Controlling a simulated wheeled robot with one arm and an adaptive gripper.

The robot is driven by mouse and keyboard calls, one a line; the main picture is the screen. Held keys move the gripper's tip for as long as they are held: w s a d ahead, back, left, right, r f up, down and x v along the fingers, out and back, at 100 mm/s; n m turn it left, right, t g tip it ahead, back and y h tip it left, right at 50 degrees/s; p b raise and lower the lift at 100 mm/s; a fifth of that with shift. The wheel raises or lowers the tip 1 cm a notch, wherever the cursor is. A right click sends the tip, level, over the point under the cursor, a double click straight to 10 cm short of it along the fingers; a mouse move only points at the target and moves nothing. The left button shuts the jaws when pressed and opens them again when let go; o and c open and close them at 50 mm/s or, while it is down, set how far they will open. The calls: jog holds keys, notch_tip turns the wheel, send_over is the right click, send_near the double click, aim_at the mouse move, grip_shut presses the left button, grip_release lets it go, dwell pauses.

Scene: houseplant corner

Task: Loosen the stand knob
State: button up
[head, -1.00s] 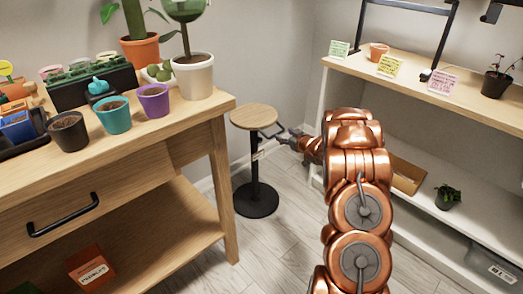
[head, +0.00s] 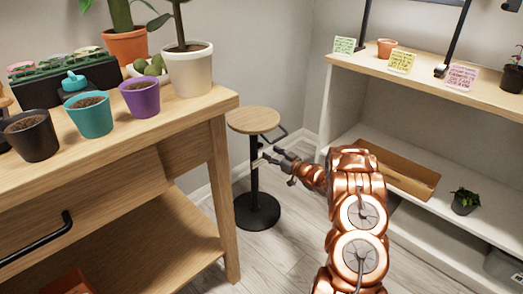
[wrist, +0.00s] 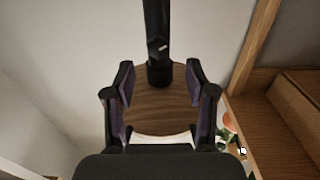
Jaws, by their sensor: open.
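The stand (head: 253,121) has a round wooden top, a black post and a round black base. It stands on the floor between the table and the shelf unit. In the wrist view its black post (wrist: 156,25) meets the brown disc of its top (wrist: 160,118). A small pale mark shows on the post; I cannot make out the knob's shape clearly. My gripper (head: 267,158) is beside the post, below the top. In the wrist view my gripper (wrist: 160,100) has its two fingers wide apart, with nothing held between them.
A wooden table (head: 190,110) with several pots stands close on the left. A white shelf unit (head: 400,165) stands on the right, with a cardboard tray (head: 395,172) and a small plant (head: 465,200). Floor is clear around the base.

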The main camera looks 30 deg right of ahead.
aim_at(261, 147)
jog(key=shift+b+x, duration=0.7)
jog(key=shift+x, duration=2)
jog(key=shift+d, duration=0.1)
jog(key=shift+c, duration=0.4)
grip_shut()
